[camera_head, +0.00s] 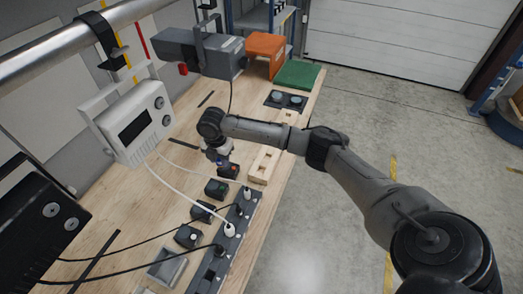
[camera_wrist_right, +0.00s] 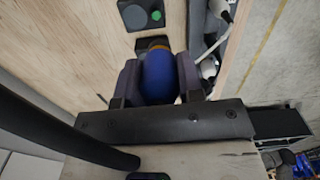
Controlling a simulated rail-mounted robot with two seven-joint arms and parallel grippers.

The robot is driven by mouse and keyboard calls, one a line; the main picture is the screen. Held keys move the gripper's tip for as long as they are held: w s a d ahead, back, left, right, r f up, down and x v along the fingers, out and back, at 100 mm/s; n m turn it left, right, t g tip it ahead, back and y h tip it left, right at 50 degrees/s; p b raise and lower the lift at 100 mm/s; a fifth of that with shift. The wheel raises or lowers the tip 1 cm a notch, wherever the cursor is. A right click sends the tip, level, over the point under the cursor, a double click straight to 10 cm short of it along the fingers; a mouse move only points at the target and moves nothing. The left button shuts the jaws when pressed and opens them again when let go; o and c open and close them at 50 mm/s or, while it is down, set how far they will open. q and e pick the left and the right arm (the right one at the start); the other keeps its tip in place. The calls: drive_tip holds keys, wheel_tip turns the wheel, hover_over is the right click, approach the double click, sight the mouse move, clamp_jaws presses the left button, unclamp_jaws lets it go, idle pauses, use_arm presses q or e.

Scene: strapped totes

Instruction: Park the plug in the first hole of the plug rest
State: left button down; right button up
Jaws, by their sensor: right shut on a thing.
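My right gripper (camera_head: 222,160) is above the bench near its right edge. In the right wrist view its jaws (camera_wrist_right: 158,82) are shut on a rounded blue body, which I take to be the plug (camera_wrist_right: 159,76). An orange-brown band shows at its far end, and its tip is hidden. A small black box (camera_head: 230,171) lies just beyond the jaws; I cannot tell whether the plug touches it. A pale wooden block with holes (camera_head: 257,180), which looks like the plug rest, lies to the right of the gripper. My left gripper is out of view.
A grey power strip (camera_head: 241,213) with white plugs (camera_head: 229,230) runs along the bench's front edge. A black box with a green button (camera_head: 216,188) sits beside it. A white meter (camera_head: 134,121) hangs at left, its cable crossing the bench.

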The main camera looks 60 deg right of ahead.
drive_tip(key=s+d+f+n+p, duration=0.1)
drive_tip(key=s+d+f+n, duration=0.3)
drive_tip(key=d, duration=0.3)
drive_tip(key=s+d+f+n+p, duration=0.1)
drive_tip(key=s+d+f+n, duration=0.25)
drive_tip(key=d, duration=0.35)
drive_tip(key=n+b, duration=0.1)
drive_tip(key=b, duration=0.3)
hover_over(261, 165)
drive_tip(key=s+a, duration=0.1)
drive_tip(key=a, duration=0.1)
drive_tip(key=shift+s+f, duration=0.2)
drive_tip(key=shift+f, duration=2.2)
drive_tip(key=shift+f+b, duration=0.45)
drive_tip(key=shift+f, duration=0.15)
drive_tip(key=shift+f+b, duration=0.55)
drive_tip(key=shift+f, duration=0.35)
